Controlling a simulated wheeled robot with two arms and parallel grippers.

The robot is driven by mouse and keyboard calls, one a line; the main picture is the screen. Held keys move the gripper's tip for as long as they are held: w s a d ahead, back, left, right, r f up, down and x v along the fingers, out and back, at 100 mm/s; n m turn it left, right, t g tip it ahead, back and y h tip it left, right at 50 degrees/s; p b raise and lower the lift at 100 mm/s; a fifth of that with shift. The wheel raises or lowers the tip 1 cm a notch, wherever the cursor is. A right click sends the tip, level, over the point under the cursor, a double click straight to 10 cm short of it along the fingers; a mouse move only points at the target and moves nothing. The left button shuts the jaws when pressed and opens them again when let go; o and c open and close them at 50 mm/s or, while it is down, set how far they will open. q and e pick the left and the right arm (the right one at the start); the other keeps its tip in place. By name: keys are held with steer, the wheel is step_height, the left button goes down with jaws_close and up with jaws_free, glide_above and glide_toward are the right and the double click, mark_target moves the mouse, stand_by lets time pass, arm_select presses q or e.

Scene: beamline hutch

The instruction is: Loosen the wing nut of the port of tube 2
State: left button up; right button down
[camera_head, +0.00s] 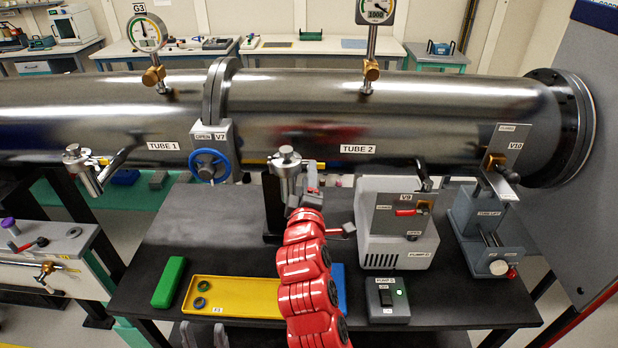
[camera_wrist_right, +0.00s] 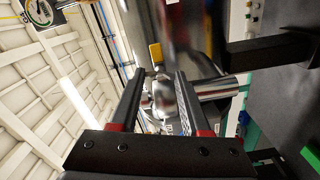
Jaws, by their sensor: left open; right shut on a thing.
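The port of tube 2 (camera_head: 285,163) is a silvery metal fitting below the "TUBE 2" label, on the front side of the large steel tube (camera_head: 450,115). My right gripper (camera_head: 309,182) is at the right side of this port, with its red arm reaching up from the bottom. In the right wrist view its two dark fingers (camera_wrist_right: 160,100) are on either side of a shiny metal piece (camera_wrist_right: 162,95), which seems to be the wing nut. The fingers hide much of it. My left gripper (camera_head: 205,335) is open and empty at the bottom edge, before the table.
On the black table are a green block (camera_head: 169,282), a yellow tray (camera_head: 235,310) with small rings, a pump (camera_head: 396,245) and a switch box (camera_head: 388,300). A blue-wheeled valve (camera_head: 210,165) is left of the port. Tube 1's port (camera_head: 88,170) is further left.

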steer(key=shift+n+p, duration=0.35)
steer(key=shift+n, duration=0.75)
steer(key=shift+c, duration=1.8)
jaws_free()
